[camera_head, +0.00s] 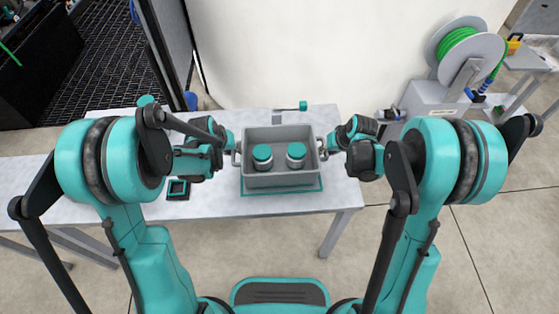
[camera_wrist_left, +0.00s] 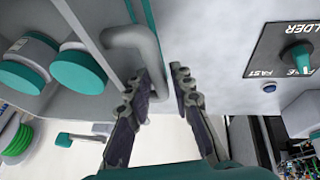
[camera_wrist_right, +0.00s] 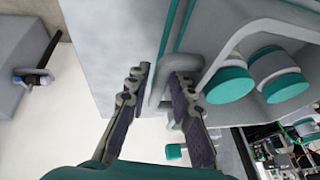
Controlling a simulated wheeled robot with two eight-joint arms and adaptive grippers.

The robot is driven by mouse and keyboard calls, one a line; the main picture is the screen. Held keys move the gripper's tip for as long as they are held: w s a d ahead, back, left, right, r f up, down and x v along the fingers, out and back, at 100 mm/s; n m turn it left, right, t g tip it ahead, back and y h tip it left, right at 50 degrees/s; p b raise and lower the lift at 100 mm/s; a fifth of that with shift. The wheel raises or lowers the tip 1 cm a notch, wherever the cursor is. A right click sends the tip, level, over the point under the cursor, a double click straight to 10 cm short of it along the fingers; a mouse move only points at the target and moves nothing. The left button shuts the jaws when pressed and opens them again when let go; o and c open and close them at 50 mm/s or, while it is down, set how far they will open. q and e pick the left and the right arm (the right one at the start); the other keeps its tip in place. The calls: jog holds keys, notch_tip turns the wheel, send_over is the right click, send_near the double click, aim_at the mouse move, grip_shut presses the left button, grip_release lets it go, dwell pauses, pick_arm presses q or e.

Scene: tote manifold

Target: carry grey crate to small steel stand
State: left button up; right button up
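The grey crate (camera_head: 281,181) stands at the front of the white table, over a teal outline (camera_head: 318,187). It holds two jars with teal lids, the left jar (camera_head: 262,153) and the right jar (camera_head: 296,152). The small steel stand is not clearly identifiable.
A teal-ended tool (camera_head: 292,107) lies behind the crate. A black panel (camera_head: 178,190) with a teal knob (camera_wrist_left: 298,57) is left of it. A grey unit with a green hose reel (camera_head: 466,48) stands at the right. Open floor (camera_head: 470,240) lies front right.

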pick_arm(q)
jog(key=shift+w+d+f, duration=0.1)
jog(key=shift+w+f, duration=0.05)
jog(key=shift+f, duration=0.25)
pick_arm(e)
jog(key=shift+w+a+f, duration=0.1)
jog(key=shift+w+f, duration=0.05)
jog(key=shift+f, duration=0.25)
pick_arm(q)
grip_shut()
pick_arm(e)
grip_shut()
